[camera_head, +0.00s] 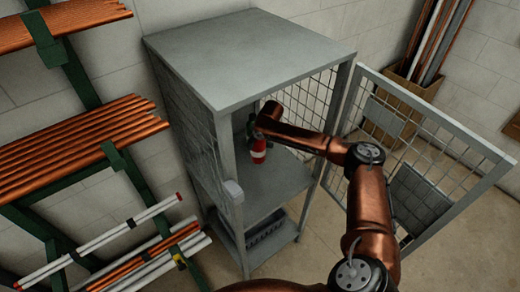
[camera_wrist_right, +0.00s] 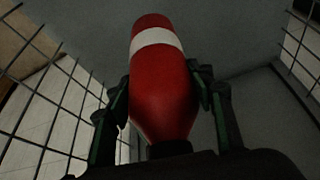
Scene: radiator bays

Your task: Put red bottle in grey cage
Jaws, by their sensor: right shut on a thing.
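The grey cage (camera_head: 240,58) stands in the middle of the head view with its mesh door (camera_head: 420,170) swung open to the right. The red bottle (camera_head: 258,151) with a white band is inside the cage, above the middle shelf (camera_head: 276,190). In the right wrist view the bottle (camera_wrist_right: 163,90) fills the middle, between the two fingers. My right gripper (camera_head: 257,133) reaches in through the open front and is shut on the bottle. Whether the bottle's base touches the shelf cannot be told. My left gripper is not in view.
A green rack with copper pipes (camera_head: 80,145) and white tubes (camera_head: 130,225) stands to the left. A dark tray (camera_head: 268,230) lies on the cage's lower level. A box of long pieces (camera_head: 410,85) stands at the back right.

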